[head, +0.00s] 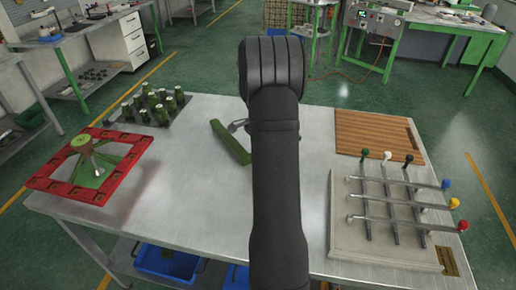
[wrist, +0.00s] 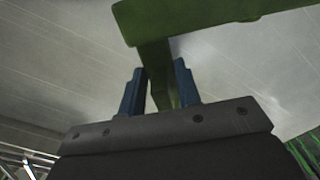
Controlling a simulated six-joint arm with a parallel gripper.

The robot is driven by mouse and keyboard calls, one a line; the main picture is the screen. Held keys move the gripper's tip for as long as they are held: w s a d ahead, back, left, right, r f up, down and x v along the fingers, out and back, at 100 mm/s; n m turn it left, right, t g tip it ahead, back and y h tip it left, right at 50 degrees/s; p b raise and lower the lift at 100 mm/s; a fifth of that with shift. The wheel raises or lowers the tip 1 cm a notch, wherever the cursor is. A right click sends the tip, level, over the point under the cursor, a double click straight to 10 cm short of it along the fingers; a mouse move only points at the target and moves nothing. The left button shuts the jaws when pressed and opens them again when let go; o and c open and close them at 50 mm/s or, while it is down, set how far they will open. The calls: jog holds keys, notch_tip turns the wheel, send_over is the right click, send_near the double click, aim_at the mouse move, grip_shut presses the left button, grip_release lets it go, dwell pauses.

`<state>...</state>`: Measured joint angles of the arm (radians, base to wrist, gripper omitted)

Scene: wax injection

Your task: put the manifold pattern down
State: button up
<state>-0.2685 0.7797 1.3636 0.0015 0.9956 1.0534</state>
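The manifold pattern is a green piece with a long bar and a stem. In the head view the pattern (head: 232,142) shows left of my arm, low over or on the metal table; I cannot tell whether it touches. In the wrist view the pattern's bar (wrist: 215,18) crosses the top and its stem drops between the two blue fingers of my gripper (wrist: 160,88). The fingers appear shut on the stem, which fills most of the space between them.
A red frame with green parts (head: 62,180) lies at the table's left. Several small green pieces (head: 153,105) stand on a dark tray behind it. A wooden board (head: 378,134) lies back right. A rack of rods with coloured knobs (head: 350,240) stands front right. The left-centre table (head: 190,190) is clear.

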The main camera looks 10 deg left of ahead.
jog(key=o, duration=0.4)
jog(key=shift+o, duration=0.2)
notch_tip(320, 180, up, 12)
jog(key=shift+r, duration=0.15)
dwell(0.3)
jog(key=shift+f, duration=4.3)
